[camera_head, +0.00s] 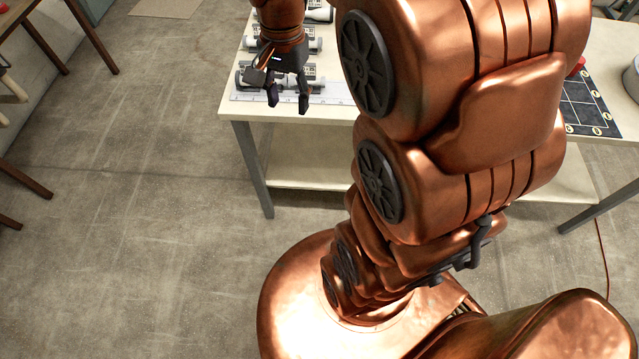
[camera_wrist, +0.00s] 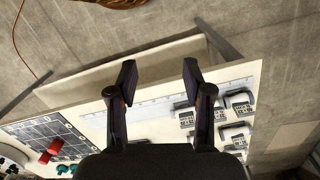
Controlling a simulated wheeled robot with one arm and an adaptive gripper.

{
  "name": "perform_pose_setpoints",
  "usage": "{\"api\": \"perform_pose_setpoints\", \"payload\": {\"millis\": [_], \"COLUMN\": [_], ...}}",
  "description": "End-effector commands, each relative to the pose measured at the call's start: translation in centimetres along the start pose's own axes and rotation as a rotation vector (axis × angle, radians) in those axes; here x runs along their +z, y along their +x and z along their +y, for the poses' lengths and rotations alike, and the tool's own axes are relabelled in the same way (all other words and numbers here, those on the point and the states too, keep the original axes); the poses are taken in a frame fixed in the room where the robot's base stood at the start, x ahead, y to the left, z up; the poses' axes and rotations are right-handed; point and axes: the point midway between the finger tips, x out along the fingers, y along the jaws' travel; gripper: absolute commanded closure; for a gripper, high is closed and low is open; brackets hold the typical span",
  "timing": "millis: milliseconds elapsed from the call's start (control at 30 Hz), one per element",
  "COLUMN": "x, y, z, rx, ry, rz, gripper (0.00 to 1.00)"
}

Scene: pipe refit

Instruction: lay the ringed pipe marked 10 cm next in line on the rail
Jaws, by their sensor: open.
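My gripper (camera_head: 288,103) is open and empty above the front left edge of the table, with its fingers pointing down. It also shows open in the wrist view (camera_wrist: 159,78), with nothing between the fingers. Grey pipes with dark ends lie in rows behind it; one (camera_head: 316,45) is partly covered by my wrist. A white strip with tick marks (camera_head: 332,97), perhaps the rail, runs along the table's front edge. I cannot read the pipe labels, so I cannot tell which pipe is the 10 cm one.
The table (camera_head: 240,106) has a lower shelf (camera_head: 310,172). A dark gridded board (camera_head: 590,112) lies at its right, with a red object (camera_wrist: 50,151) on it in the wrist view. My arm hides the table's middle. Open floor (camera_head: 130,190) lies to the left.

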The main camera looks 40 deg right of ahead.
Motion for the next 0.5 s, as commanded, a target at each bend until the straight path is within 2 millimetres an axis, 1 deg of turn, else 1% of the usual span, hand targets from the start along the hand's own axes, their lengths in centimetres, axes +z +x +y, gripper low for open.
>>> {"api": "perform_pose_setpoints", "payload": {"millis": [33, 100, 300, 400, 500], "x": [1.7, 3.7, 9.1, 11.3, 12.9], "y": [-0.1, 0.2, 1.2, 1.9, 2.5], "z": [0.8, 2.0, 5.8, 7.7, 9.4], "rx": [0.006, 0.018, 0.051, 0.067, 0.079], "ry": [-0.082, -0.197, -0.531, -0.691, -0.824], "rz": [0.001, -0.003, -0.020, -0.028, -0.036], "gripper": [0.50, 0.50, 0.50, 0.50, 0.50]}}
